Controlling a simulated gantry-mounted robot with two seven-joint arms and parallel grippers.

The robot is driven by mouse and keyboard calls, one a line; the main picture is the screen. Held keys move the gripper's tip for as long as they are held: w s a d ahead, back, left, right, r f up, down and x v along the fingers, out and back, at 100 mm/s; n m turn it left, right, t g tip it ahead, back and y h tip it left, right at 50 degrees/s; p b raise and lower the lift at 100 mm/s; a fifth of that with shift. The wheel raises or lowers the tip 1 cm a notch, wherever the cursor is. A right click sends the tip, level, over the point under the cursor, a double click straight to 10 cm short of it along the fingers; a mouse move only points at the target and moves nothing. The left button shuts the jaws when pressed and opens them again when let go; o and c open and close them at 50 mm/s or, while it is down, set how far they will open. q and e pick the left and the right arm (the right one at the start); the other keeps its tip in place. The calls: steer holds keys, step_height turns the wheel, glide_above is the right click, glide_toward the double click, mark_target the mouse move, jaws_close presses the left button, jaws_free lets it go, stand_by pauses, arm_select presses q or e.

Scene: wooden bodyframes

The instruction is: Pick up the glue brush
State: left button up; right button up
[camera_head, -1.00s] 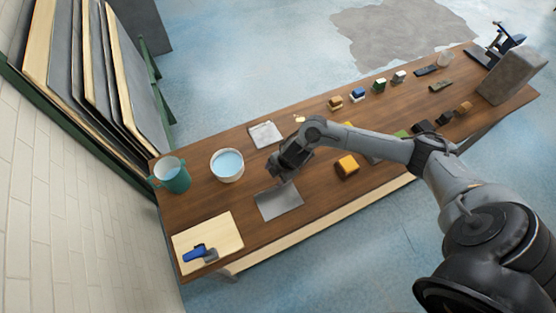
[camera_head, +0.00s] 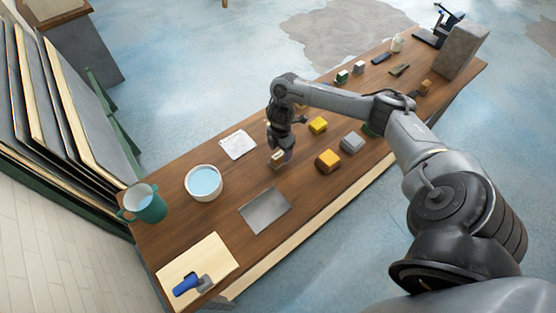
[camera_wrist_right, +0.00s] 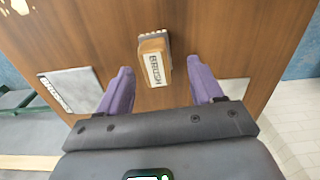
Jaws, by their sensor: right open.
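A small wooden block-like brush (camera_wrist_right: 153,65) with a pale lettered label and a bristle-like far end lies on the brown table (camera_wrist_right: 95,30). The label seems to read "BRUSH"; I cannot tell its type further. In the head view it is a small tan piece (camera_head: 277,160), partly hidden under my right gripper (camera_head: 281,152). My right gripper's purple fingers (camera_wrist_right: 160,72) are open in the wrist view. The brush lies between and slightly beyond their tips, with gaps on both sides. My left gripper is not in view.
A white bowl of blue liquid (camera_head: 204,183), a teal mug (camera_head: 144,204), a white sheet (camera_head: 238,145) and a grey metal sheet (camera_head: 265,210) lie to the left. Yellow (camera_head: 317,125), orange (camera_head: 328,161) and grey (camera_head: 352,143) blocks stand right of the gripper. A blue-handled tool (camera_head: 187,284) rests on a board.

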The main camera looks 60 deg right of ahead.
mark_target(278, 155)
steer(key=f, duration=0.4)
steer(key=shift+w+a, duration=0.2)
steer(key=shift+w, duration=0.15)
steer(key=shift+f, duration=0.5)
steer(key=shift+c, duration=0.3)
steer(key=c, duration=0.9)
